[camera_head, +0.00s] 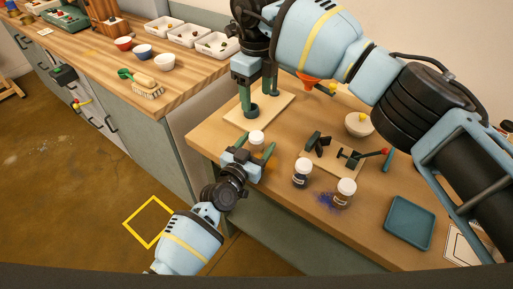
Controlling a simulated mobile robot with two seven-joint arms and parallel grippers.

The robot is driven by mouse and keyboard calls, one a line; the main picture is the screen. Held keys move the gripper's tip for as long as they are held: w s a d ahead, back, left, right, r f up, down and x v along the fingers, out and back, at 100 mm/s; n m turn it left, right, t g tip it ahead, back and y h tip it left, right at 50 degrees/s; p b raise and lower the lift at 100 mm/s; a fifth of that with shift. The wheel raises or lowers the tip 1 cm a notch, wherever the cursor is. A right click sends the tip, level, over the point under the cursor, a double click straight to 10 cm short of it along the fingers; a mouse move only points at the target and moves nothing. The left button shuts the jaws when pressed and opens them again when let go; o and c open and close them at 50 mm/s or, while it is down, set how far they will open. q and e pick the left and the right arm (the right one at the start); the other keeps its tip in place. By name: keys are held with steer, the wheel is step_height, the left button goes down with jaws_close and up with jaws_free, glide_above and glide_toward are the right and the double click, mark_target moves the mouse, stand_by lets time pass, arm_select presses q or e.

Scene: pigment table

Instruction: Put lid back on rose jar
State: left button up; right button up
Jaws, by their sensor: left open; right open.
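My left gripper (255,148) is open, low at the table's left edge. Its green fingers are on either side of a small jar (257,138) with a pale top; whether they touch it is unclear. My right gripper (261,100) is open and points down over a light wooden board (282,103). A small dark round thing (251,114) is at its left fingertip; I cannot tell whether it is a lid. Two more jars with pale tops, a dark blue one (301,174) and a paler one (345,192), stand to the right. I cannot tell which jar is rose.
Blue-purple powder (328,201) lies beside the paler jar. A wooden board with a black clamp and red-tipped handle (350,158), a white bowl (358,125) and a teal tray (408,224) are on the table. An orange funnel (307,82) is behind.

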mark_target(252, 150)
arm_select(q)
steer(key=v, duration=0.5)
steer(key=shift+s+a, duration=0.3)
steer(key=shift+s, duration=0.3)
arm_select(e)
step_height(252, 150, up, 2)
steer(key=shift+s, duration=0.1)
